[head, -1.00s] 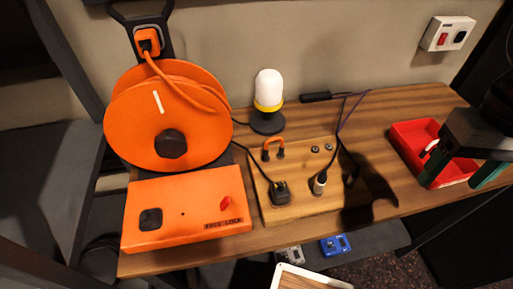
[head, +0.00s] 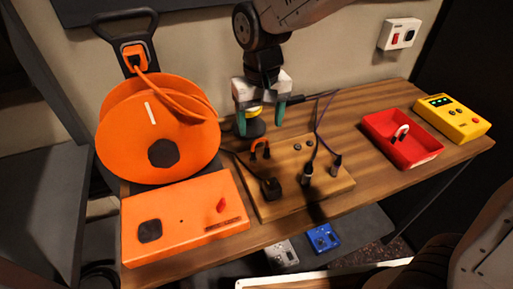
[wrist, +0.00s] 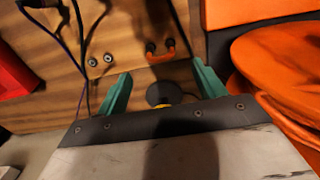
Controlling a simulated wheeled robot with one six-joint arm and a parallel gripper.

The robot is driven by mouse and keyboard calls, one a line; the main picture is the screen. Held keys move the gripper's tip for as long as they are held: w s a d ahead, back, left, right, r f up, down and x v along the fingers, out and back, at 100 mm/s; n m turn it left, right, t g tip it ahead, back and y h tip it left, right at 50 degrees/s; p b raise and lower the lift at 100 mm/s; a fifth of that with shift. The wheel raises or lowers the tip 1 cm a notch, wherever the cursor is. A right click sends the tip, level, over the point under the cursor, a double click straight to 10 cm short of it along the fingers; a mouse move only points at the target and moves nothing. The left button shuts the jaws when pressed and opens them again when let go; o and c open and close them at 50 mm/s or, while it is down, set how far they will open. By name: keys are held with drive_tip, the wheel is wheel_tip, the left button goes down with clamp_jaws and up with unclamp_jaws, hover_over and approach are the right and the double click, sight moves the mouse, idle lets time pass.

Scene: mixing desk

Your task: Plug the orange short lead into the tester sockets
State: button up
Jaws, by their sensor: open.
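The orange short lead (head: 260,148) is a small orange loop with two black plug ends, standing at the back left of the wooden board (head: 305,190). In the wrist view the lead (wrist: 161,57) lies just beyond the gap between my fingertips. My gripper (head: 260,128) is open and empty, with green fingers pointing down, at the back edge of the board by the lead. Two bare round sockets (head: 303,145) sit on the board to the right of the lead. A yellow box (head: 452,117) with green lights stands at the far right; its sockets are too small to make out.
A red tray (head: 374,140) holds a white looped lead (head: 400,133). Black plugs (head: 271,188) and thin cables stand on the board. The orange cable reel (head: 150,135) and orange box (head: 183,222) fill the left.

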sight(260, 138)
drive_tip(key=shift+f, duration=4.5)
drive_tip(key=c, duration=1.3)
drive_tip(key=shift+r, duration=3)
